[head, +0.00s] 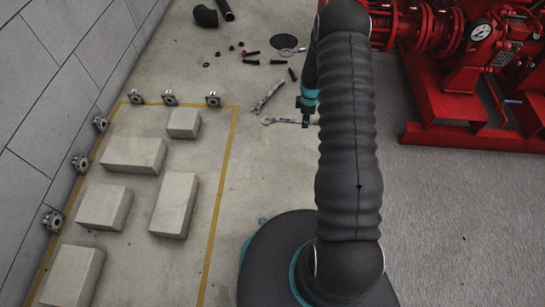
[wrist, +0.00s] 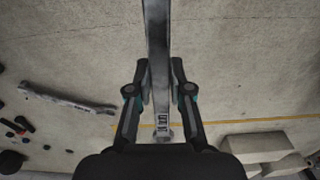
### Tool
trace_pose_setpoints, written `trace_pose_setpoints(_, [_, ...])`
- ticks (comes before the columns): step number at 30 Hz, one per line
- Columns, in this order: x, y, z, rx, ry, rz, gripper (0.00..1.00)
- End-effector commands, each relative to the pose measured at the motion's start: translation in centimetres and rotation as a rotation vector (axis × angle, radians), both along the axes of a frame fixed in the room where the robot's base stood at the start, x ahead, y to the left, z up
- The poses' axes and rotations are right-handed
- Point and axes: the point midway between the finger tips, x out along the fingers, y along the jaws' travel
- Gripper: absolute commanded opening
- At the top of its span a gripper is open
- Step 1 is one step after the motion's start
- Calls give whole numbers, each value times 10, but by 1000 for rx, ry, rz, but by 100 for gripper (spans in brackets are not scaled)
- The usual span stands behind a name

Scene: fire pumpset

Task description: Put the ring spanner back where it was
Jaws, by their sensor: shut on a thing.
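My gripper (head: 306,120) is shut on the ring spanner (head: 285,121), a long grey metal tool held crosswise, with one end pointing left in the head view. In the wrist view the spanner (wrist: 157,40) stands between the two fingers of my gripper (wrist: 158,70) and runs out past the top edge. Its far end is out of that view, and my arm hides part of it in the head view. A second grey spanner (head: 268,95) lies on the floor just beyond the held one; it also shows at the left in the wrist view (wrist: 66,101).
Small dark fittings and bolts (head: 250,61) and a dark disc (head: 284,41) lie on the floor beyond. Pale blocks (head: 174,204) stand inside a yellow line (head: 216,200) at left. A red pump set (head: 455,100) stands at right. Floor between is mostly clear.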

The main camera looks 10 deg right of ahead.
Motion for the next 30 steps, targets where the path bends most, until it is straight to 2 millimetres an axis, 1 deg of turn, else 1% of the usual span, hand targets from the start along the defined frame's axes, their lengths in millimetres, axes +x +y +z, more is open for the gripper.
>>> trace_pose_setpoints(2, [0,-1,-6,0,0,21,0])
trace_pose_setpoints(5, [-5,9,-14,0,0,33,0])
trace_pose_setpoints(15, [-33,69,-53,0,1,32,0])
trace_pose_setpoints(18, [-41,84,-64,0,1,31,0])
trace_pose_setpoints(21, [-46,95,-71,1,0,29,0])
trace_pose_setpoints(26, [-49,103,-76,1,0,28,0])
trace_pose_setpoints(30, [-50,103,-88,1,1,27,0])
